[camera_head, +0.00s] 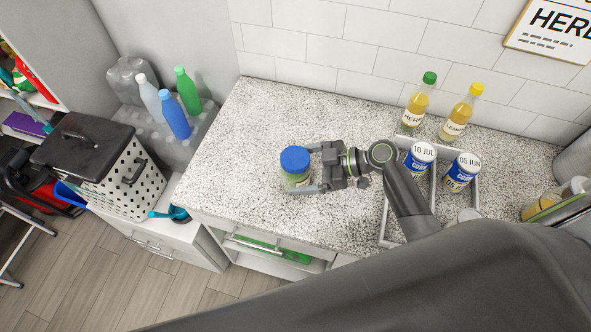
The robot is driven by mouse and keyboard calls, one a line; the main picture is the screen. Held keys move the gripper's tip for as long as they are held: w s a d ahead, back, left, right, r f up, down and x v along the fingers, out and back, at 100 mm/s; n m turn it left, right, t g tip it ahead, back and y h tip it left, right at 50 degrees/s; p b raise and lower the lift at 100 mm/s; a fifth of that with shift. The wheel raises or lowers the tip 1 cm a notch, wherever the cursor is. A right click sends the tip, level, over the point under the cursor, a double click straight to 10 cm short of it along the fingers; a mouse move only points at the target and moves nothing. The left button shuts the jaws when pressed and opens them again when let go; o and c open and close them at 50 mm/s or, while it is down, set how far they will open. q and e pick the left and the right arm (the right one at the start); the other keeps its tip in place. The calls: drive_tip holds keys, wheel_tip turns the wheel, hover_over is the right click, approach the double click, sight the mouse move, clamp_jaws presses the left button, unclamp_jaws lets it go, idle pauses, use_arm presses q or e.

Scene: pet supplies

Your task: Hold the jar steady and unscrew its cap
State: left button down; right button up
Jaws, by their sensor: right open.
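The jar (297,181) stands upright on the speckled counter with a blue cap (294,158) on it. Its body looks clear with greenish contents. My right gripper (304,168) comes in from the right, low over the counter, with its jaws open. One finger is on the far side of the jar and one on the near side, so the jar stands between them. I cannot tell whether either finger touches it. My left gripper is not in view.
Two yellow bottles (418,105) stand by the tiled wall. Two dated cans (420,157) sit in a white-framed tray (433,195) at the right, near my right arm. The speckled counter (260,120) is clear left of the jar. A laundry basket (130,180) stands left.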

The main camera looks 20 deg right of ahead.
drive_tip(key=shift+x, duration=1.2)
drive_tip(key=shift+d, duration=0.15)
drive_tip(key=shift+c, duration=1)
drive_tip(key=shift+r, duration=0.1)
drive_tip(key=c, duration=1.3)
drive_tip(key=shift+o, duration=0.2)
wheel_tip(320, 180, up, 10)
drive_tip(key=b, duration=0.2)
drive_tip(key=shift+b, duration=0.35)
drive_tip(key=s+d+r+m+t+h+b, duration=0.1)
drive_tip(key=s+d+r+m+t+b, duration=0.1)
drive_tip(key=s+d+b, duration=0.2)
drive_tip(key=shift+s+d+t+h, duration=0.3)
drive_tip(key=shift+s+d, duration=0.3)
drive_tip(key=shift+d, duration=0.6)
